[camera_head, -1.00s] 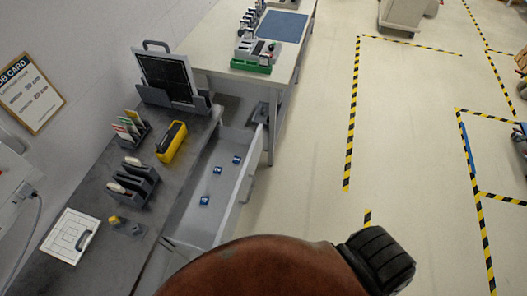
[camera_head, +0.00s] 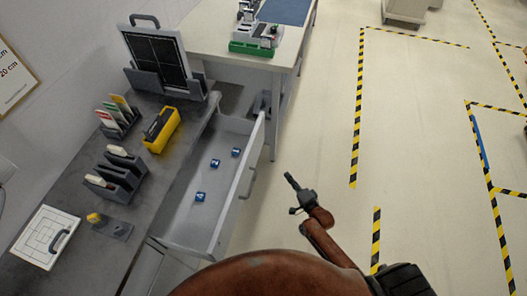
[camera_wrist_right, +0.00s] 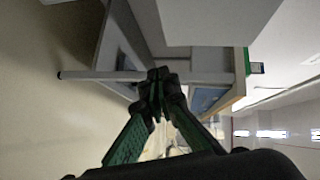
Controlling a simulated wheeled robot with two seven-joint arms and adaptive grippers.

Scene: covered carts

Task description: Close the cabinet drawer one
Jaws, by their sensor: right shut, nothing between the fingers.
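The grey drawer (camera_head: 190,222) is pulled out of the dark-topped cabinet (camera_head: 72,170), and several small blue blocks (camera_head: 215,163) lie inside it. Its front panel (camera_head: 236,190) carries a grey bar handle (camera_head: 248,183) facing right. My right gripper (camera_head: 289,178) is to the right of the handle, apart from the panel in the head view. It is shut and empty. In the right wrist view its fingertips (camera_wrist_right: 157,80) are together, with a light bar (camera_wrist_right: 100,75) just beyond or beside them; I cannot tell whether they touch. My left gripper is not in view.
A white table (camera_head: 205,45) with a green-based device (camera_head: 254,40) stands behind the drawer. Open floor (camera_head: 320,100) lies right, with striped tape.

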